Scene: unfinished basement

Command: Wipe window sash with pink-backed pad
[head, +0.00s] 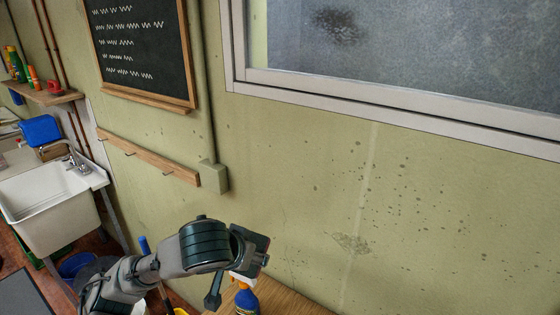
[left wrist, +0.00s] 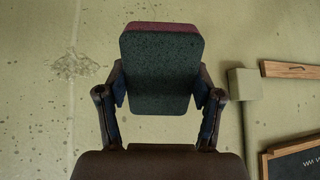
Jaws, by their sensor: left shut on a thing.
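The window sash (head: 400,104) is a pale frame at the upper right of the head view. Its frosted pane (head: 420,45) has a dark smudge (head: 338,24) near the top. My left gripper (head: 258,252) is low in front of the wall, below and left of the window and apart from it. In the left wrist view it is shut on the pad (left wrist: 160,75), with one finger at each side. The pad's dark green speckled face shows, with a strip of pink backing (left wrist: 160,27) along its top edge. I cannot make out the pad in the head view. My right gripper is out of view.
A wooden surface (head: 285,302) with a spray bottle (head: 246,299) lies below my left gripper. A chalkboard (head: 140,45), a peg rail (head: 150,158) and a conduit box (head: 214,177) are on the wall. A white sink (head: 48,215) stands left.

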